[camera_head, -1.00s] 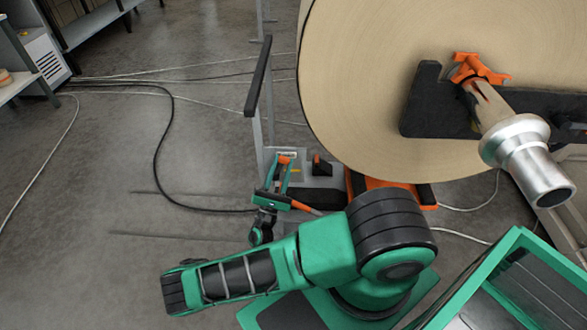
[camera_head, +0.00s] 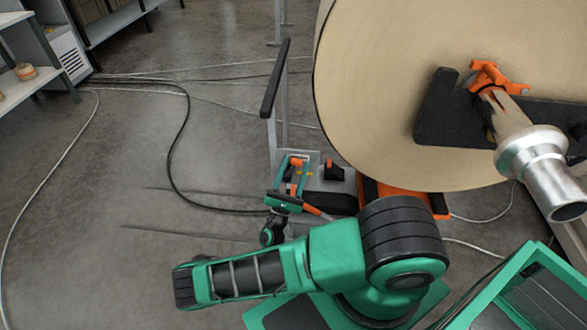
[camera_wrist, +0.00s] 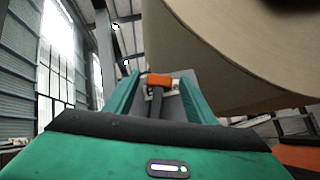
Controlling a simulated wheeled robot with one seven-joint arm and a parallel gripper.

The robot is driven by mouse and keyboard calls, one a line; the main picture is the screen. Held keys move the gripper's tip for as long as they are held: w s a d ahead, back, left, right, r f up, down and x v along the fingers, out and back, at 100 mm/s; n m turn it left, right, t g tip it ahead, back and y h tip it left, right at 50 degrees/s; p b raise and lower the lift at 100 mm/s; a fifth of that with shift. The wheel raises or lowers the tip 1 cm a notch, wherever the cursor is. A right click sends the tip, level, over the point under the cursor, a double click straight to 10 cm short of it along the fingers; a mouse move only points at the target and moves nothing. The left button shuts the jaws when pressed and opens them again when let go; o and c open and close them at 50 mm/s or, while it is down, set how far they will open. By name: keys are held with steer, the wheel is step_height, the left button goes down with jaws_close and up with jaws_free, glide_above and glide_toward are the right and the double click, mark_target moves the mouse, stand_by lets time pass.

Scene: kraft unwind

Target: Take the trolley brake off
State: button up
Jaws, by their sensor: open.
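The trolley (camera_head: 322,184) stands under a large kraft paper roll, with a dark upright handle at its left. A brake lever with an orange end (camera_wrist: 158,80) and a dark stem shows in the wrist view. It stands between the two green fingers of my gripper (camera_wrist: 160,95), which are open on either side of it. No firm contact can be made out. In the head view my gripper (camera_head: 295,166) is low at the trolley's left end, with the orange lever end (camera_head: 297,162) between its fingers. The lever's base is hidden by my gripper body in the wrist view.
The paper roll (camera_head: 400,100) overhangs close to the right of my gripper. The trolley handle (camera_head: 276,80) rises just behind it. A black block with an orange mark (camera_head: 333,171) sits beside it. Cables (camera_head: 172,140) lie on the open floor to the left.

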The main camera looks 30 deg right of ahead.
mark_target(294, 159)
steer(key=r, duration=0.4)
steer(key=shift+a+r, duration=0.2)
steer(key=s+a+r, duration=0.3)
steer(key=a+r, duration=0.3)
steer(key=a, duration=0.4)
steer(key=shift+s+a+r, duration=0.25)
steer(key=shift+s+a, duration=0.1)
steer(key=s+d+r+m+g+y, duration=0.2)
steer(key=s+d+m+g+y, duration=0.3)
steer(key=d+m+g, duration=0.5)
steer(key=s+d+r+m+g+y, duration=0.2)
steer(key=s+d+m+g+y, duration=0.4)
steer(key=g, duration=0.5)
steer(key=s+a+r+m+t+y, duration=0.2)
steer(key=s+r+m+t+y, duration=0.4)
steer(key=s+r+m+y, duration=0.3)
steer(key=s+r+y, duration=0.2)
steer(key=s+r, duration=0.2)
steer(key=s, duration=0.1)
steer(key=shift+a+r+m, duration=0.15)
steer(key=shift+a+m, duration=0.1)
steer(key=shift+m, duration=0.15)
